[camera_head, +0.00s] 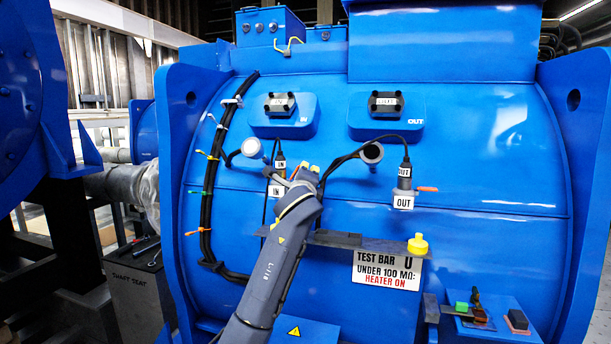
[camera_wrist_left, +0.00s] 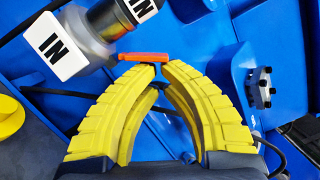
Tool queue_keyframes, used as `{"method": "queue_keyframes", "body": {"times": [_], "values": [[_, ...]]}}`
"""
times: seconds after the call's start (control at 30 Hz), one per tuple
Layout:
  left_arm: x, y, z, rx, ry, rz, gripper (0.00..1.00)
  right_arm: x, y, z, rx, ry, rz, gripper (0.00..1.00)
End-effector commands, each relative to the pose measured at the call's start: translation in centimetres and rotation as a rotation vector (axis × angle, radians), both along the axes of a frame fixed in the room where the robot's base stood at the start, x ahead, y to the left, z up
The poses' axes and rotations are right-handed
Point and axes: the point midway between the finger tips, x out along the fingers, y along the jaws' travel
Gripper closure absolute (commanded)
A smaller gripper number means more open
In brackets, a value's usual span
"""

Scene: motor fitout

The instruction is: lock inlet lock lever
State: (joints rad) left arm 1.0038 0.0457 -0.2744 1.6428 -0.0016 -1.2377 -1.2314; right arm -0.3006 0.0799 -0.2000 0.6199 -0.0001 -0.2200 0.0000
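The inlet connector (camera_wrist_left: 105,35), grey with white IN tags, is at the upper left in the left wrist view. Its orange lock lever (camera_wrist_left: 143,57) sticks out sideways to the right. My left gripper (camera_wrist_left: 158,68) has its yellow fingers closed together, with the tips right at the lever, touching or nearly touching it; I cannot see any grip on it. My right gripper is not in view.
The outlet connector (camera_head: 404,175) hangs to the right with its orange lever (camera_head: 428,189) pointing right. Black cables and grey round caps (camera_head: 372,152) are close by.

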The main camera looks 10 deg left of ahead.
Motion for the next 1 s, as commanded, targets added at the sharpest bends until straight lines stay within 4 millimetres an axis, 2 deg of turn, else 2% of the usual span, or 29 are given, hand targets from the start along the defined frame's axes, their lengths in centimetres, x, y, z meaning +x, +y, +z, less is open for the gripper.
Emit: {"method": "queue_keyframes", "body": {"times": [0.17, 0.33, 0.7, 1.0], "values": [[0.0, -1.2, -0.8, 0.000, 0.002, -0.001, 1.00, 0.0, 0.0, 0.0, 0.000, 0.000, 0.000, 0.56], [-0.2, -3.8, -2.4, -0.001, 0.002, -0.003, 1.00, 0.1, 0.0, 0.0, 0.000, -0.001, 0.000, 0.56], [-6.7, -4.4, -3.0, -0.002, -0.002, -0.002, 1.00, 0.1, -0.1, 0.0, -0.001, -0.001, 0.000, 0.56], [-9.5, -4.9, -3.4, -0.001, 0.001, -0.002, 1.00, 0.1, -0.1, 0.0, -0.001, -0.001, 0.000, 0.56]]}}
